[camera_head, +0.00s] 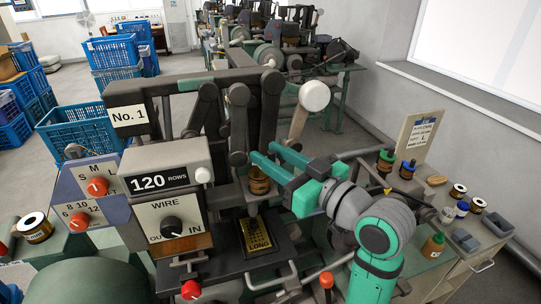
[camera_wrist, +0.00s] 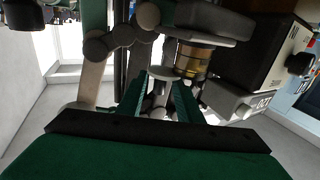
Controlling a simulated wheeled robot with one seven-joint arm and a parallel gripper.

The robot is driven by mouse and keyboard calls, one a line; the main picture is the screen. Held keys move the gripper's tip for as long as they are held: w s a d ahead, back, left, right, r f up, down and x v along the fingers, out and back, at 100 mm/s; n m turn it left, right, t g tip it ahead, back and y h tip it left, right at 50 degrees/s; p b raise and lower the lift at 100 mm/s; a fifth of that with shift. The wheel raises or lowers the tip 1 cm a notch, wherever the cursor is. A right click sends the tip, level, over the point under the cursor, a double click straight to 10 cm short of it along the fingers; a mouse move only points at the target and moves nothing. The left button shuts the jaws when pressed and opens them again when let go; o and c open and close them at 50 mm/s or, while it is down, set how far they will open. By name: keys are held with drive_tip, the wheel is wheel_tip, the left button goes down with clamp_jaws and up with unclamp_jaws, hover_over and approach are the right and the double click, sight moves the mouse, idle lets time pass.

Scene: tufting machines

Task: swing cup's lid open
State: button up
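The cup (camera_head: 258,180) is a small amber and brass cylinder on the machine, above its black plate with the yellow label. In the wrist view the cup (camera_wrist: 194,60) shows as brass bands beyond and to the right of my fingertips. I cannot clearly make out its lid; the cup's top is partly hidden by my finger in the head view. My gripper (camera_head: 262,152) has green fingers that reach in from the right, close above the cup. In the wrist view my gripper (camera_wrist: 160,80) has its fingers apart, with no held thing visible between them. Contact with the cup cannot be told.
Dark linkage arms (camera_head: 238,120) and a white knob (camera_head: 314,95) rise close behind my fingers. A side table on the right holds jars and a sign board (camera_head: 418,136). Blue crates (camera_head: 78,127) stand at left.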

drive_tip(key=shift+w, duration=0.1)
clamp_jaws()
drive_tip(key=shift+w+y, duration=0.15)
drive_tip(key=shift+y, duration=0.15)
drive_tip(key=n+g+y, duration=0.2)
drive_tip(key=shift+w+a+g, duration=0.1)
drive_tip(key=shift+w+g, duration=0.25)
drive_tip(key=shift+g, duration=0.05)
drive_tip(key=shift+w+a+n+g+y, duration=0.15)
drive_tip(key=shift+n+g+y, duration=0.3)
drive_tip(key=shift+n+g, duration=0.35)
drive_tip(key=shift+w+d+n+g+y, duration=0.1)
drive_tip(key=shift+n+g+y, duration=0.45)
drive_tip(key=shift+g, duration=0.35)
drive_tip(key=shift+s, duration=0.1)
unclamp_jaws()
